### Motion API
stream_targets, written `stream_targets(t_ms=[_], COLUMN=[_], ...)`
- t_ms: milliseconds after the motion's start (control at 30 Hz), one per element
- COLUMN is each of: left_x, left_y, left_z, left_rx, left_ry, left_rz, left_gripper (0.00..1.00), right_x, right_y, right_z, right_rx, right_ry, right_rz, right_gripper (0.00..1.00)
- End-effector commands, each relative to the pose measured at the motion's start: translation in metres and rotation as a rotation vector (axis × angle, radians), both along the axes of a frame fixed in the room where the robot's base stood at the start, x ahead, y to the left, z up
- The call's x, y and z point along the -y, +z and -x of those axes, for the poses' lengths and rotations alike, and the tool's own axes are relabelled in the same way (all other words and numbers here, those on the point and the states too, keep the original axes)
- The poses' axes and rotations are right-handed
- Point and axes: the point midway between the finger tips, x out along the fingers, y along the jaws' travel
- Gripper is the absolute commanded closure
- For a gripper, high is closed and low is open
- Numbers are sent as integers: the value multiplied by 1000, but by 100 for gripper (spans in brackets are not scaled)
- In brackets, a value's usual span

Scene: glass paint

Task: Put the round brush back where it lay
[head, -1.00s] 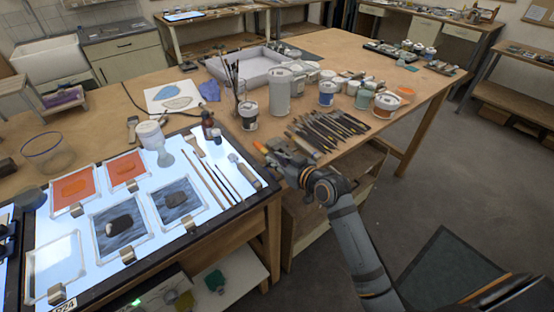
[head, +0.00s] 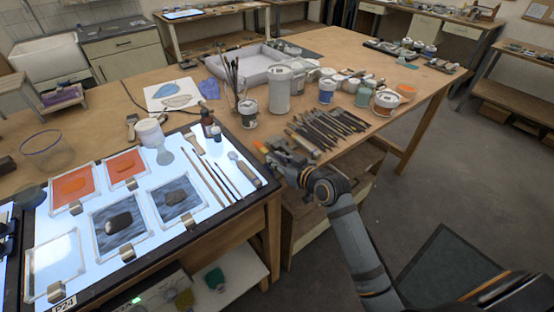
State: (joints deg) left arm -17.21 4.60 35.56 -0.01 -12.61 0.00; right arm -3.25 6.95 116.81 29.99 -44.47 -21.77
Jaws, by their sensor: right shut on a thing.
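My right gripper (head: 276,156) is low over the table's front edge, between the light panel and the row of brushes. It is shut on a thin thing, which I take for the round brush; the fingers and wrist hide most of it. A small orange tip shows just left of the fingers. The row of dark brushes and tools (head: 334,126) lies on the table right behind and to the right of the gripper. More long thin brushes (head: 219,176) lie on the light panel (head: 247,193) to the left. My left gripper is not in view.
A tall grey-white canister (head: 280,90), a small labelled jar (head: 248,114) and several paint pots (head: 387,101) stand behind the brushes. A glass of upright brushes (head: 234,88) stands behind the panel. A pale tray (head: 246,64) is further back. Bare tabletop (head: 345,52) lies beyond it.

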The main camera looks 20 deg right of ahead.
Motion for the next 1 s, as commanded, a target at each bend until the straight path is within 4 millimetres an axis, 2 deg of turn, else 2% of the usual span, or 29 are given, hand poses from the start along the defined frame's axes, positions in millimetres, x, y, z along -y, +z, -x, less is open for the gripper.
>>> stream_targets(t_ms=[467, 500, 667, 1000], left_x=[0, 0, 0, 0], left_y=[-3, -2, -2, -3], left_z=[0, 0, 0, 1], left_rx=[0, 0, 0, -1], left_ry=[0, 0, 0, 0], left_rz=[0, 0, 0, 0], left_gripper=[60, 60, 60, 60], right_x=[0, 0, 0, 0], right_y=[-5, -5, -5, -5], right_z=[0, 0, 0, 1], right_rx=[0, 0, 0, -1], right_ry=[0, 0, 0, 0], right_rz=[0, 0, 0, 0], right_gripper=[100, 78, 56, 54])
